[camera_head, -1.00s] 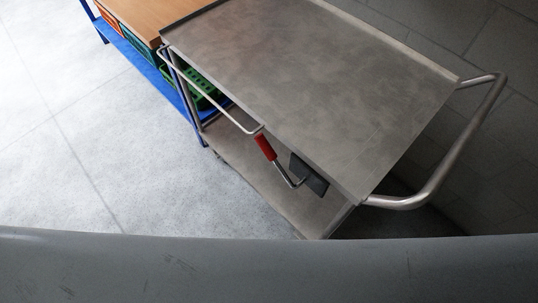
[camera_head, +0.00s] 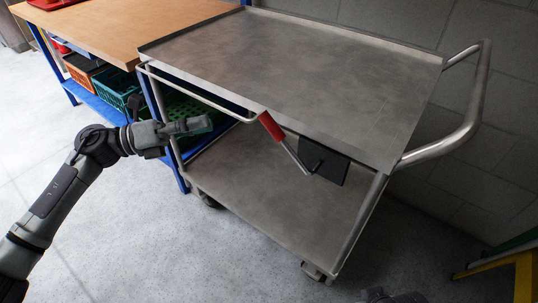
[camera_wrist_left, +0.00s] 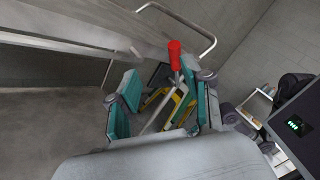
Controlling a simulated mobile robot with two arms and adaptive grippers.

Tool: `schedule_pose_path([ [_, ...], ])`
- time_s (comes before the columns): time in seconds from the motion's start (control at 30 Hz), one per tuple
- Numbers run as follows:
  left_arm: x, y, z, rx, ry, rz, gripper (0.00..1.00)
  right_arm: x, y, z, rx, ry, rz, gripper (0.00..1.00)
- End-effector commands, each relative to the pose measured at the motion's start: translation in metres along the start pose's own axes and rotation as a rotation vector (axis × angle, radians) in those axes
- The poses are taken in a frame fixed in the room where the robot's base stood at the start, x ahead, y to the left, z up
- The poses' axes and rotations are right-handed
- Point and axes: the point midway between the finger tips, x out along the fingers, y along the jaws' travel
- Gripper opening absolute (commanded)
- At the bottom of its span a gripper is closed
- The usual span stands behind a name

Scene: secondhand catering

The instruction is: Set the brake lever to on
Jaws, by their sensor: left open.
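The brake lever has a red grip (camera_head: 271,127) on a bare metal rod. The rod runs down to a dark plate (camera_head: 325,162) under the top of the steel cart (camera_head: 300,65). The grip points up and to the left, near the top's front edge. My left gripper (camera_head: 203,125) is left of the lever, apart from it, in front of the cart's side. In the left wrist view, its teal-padded fingers (camera_wrist_left: 165,95) are apart, and the red grip (camera_wrist_left: 175,55) appears beyond and between them.
A bent rail (camera_head: 195,92) runs along the cart's front side, close to my left gripper. A push handle (camera_head: 465,125) is at right. A wood-topped bench (camera_head: 105,30) with crates stands at left. A yellow frame (camera_head: 522,275) is at lower right. The front floor is open.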

Motion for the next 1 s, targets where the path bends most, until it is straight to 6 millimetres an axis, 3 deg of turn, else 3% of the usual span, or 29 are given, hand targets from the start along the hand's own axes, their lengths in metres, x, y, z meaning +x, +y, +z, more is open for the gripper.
schedule_pose_path([
  [0.1, 0.002, -0.013, -0.013, 0.104, 0.092, -0.012, 0.50, -0.013, 0.001, 0.002, 0.001, 0.011, 0.002, 0.00],
  [0.27, 0.011, -0.019, -0.015, 0.129, 0.116, -0.018, 0.50, -0.019, 0.001, 0.002, 0.001, 0.010, 0.002, 0.00],
  [0.8, 0.114, -0.021, -0.025, 0.124, 0.110, -0.020, 0.50, -0.006, 0.000, 0.001, 0.001, 0.006, 0.001, 0.00],
  [1.0, 0.134, -0.020, -0.028, 0.123, 0.110, -0.017, 0.50, -0.005, 0.000, 0.000, 0.000, 0.008, 0.001, 0.00],
])
